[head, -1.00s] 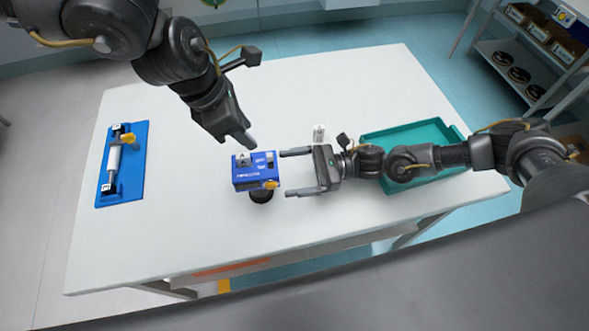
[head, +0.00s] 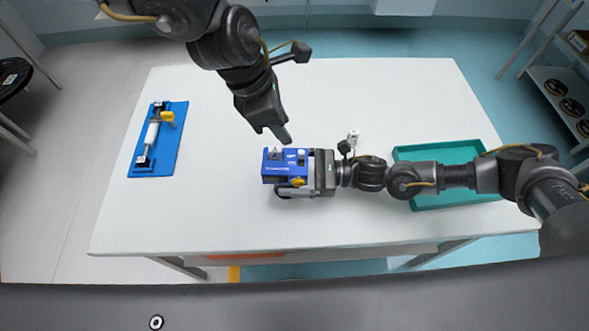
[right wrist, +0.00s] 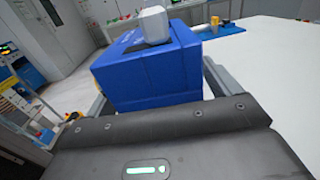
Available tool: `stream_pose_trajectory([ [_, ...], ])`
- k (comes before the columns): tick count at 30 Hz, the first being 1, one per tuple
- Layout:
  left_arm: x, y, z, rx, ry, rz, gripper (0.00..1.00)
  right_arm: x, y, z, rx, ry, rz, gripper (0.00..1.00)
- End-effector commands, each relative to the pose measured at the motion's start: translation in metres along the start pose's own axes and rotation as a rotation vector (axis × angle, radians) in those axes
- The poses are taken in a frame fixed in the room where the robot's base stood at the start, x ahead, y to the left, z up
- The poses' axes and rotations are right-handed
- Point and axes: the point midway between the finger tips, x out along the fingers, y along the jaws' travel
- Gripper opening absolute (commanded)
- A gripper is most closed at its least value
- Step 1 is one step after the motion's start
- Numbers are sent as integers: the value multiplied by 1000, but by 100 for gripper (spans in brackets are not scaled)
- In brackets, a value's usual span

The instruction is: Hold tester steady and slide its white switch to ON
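The blue tester (head: 272,169) stands on the white table, with a yellow knob on its near side. Its white switch (head: 301,153) is on top at the right; a pale block, likely this switch, tops the tester in the right wrist view (right wrist: 155,25). The switch's exact setting is too small to read. My right gripper (head: 290,176) reaches in from the right, one finger on either side of the tester; the fingers look spread, and firm contact is not clear. My left gripper (head: 277,134) points down just behind the tester, apart from the switch; its finger gap is hidden.
A blue board (head: 172,150) with a white cylinder lies at the table's left. A teal tray (head: 445,152) is at the right under my right arm. A small white item (head: 353,136) stands behind my right wrist. The table's front and middle left are clear.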

Motion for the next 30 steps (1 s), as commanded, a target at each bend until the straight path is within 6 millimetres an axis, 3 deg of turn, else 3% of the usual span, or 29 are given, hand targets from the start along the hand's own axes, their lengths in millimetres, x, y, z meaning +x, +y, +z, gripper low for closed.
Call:
stream_pose_trajectory([
  [2, 0, 0, 0, 0, 0, 0, 36, 0, 0, 0, 0, 0, 0, 78],
  [12, 0, 0, 0, 0, 0, 0, 36, 0, 0, 0, 0, 0, 0, 33],
  [16, 5, -4, 0, 4, 5, -12, 21, 0, 0, 0, 1, 0, 0, 33],
  [18, 17, -7, -2, 5, 28, -26, 12, 0, 0, 0, 1, 0, 0, 33],
  [21, 36, 13, -1, -50, 67, -12, 0, 0, 0, 0, 0, -1, 0, 33],
  [23, 49, 28, -3, -124, 105, -18, 0, 0, 0, 0, 0, -1, 0, 33],
  [26, 66, 53, -10, -374, 183, -38, 0, 0, 0, 0, 0, -1, 0, 33],
  [30, 80, 86, -20, -865, 297, -56, 0, 0, 0, 0, 0, 0, 0, 33],
])
